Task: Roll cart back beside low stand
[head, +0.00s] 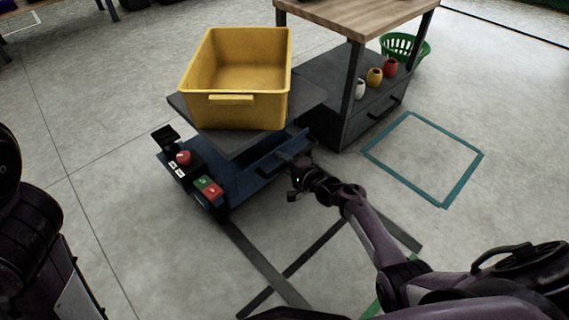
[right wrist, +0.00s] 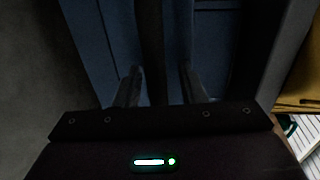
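The cart (head: 245,190) has a blue body, a dark grey top and a red button with green and red switches at its front left. A yellow bin (head: 240,110) rests on its top. A dark bar handle (head: 285,158) is on the cart's near right side. My right gripper (head: 300,170) is at this handle. In the right wrist view its fingers (right wrist: 160,85) are apart, with a dark bar between them and blue cart panels beyond; firm contact is not visible. The dark low stand (head: 345,100) is just behind and right of the cart. My left gripper is out of view.
A wooden tabletop (head: 360,15) is above the stand. White, yellow and red small pots (head: 375,77) stand on the stand. A green basket (head: 405,46) is behind. A teal floor outline (head: 447,204) encloses bare floor at right. Dark strips (head: 290,265) cross the floor in front.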

